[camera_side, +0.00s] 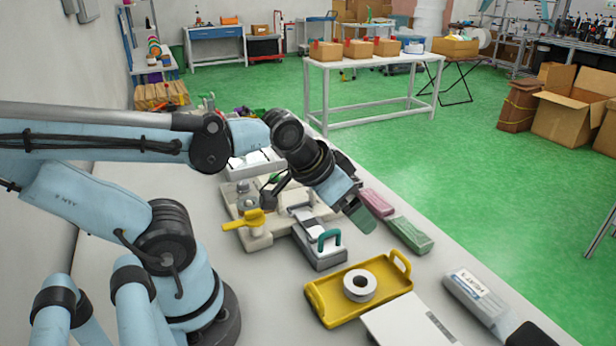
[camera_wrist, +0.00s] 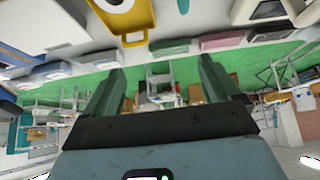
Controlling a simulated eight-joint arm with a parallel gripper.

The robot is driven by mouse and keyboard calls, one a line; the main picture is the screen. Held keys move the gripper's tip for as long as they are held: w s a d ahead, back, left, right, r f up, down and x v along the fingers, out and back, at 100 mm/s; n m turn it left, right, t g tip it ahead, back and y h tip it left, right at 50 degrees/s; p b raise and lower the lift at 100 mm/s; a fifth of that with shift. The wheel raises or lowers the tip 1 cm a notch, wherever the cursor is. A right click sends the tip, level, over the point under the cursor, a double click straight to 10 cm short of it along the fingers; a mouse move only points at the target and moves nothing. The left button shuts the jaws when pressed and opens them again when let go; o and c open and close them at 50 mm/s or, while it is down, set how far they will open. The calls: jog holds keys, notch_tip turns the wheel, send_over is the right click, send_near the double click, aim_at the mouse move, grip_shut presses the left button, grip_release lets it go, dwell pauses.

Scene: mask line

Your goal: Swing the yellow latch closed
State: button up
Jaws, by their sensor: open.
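The yellow latch (camera_side: 250,222) is a small lever with a handle pointing left. It sits on the front left part of a beige fixture (camera_side: 230,190) on the table. My gripper (camera_side: 357,212) is to the right of the latch and above the table, well apart from it, tilted down to the right. In the wrist view my gripper (camera_wrist: 164,85) has its two green fingers spread wide with nothing between them. The latch cannot be made out in the wrist view. My arm hides part of the fixture.
A grey device with a green handle (camera_side: 328,240) stands right of the latch. A yellow tray (camera_side: 320,306) with a white roll (camera_side: 359,286) is in front. Pink (camera_side: 376,203) and green (camera_side: 411,236) packs lie along the right edge. Bare table lies left of the tray.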

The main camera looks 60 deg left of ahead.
jog(key=shift+a, duration=0.15)
jog(key=shift+c, duration=1.2)
jog(key=s+a+g, duration=0.1)
jog(key=a, duration=0.2)
jog(key=s+a+r+g+y, duration=0.1)
jog(key=a, duration=0.2)
jog(key=s+a+g, duration=0.1)
jog(key=a, duration=0.1)
jog(key=shift+s+a+r, duration=0.35)
jog(key=shift+a+r, duration=0.05)
jog(key=c, duration=0.7)
notch_tip(320, 180, up, 4)
jog(key=g+h, duration=0.1)
jog(key=g, duration=0.3)
send_over(254, 211)
jog(key=shift+f, duration=6.1)
jog(key=shift+c, duration=0.3)
grip_shut()
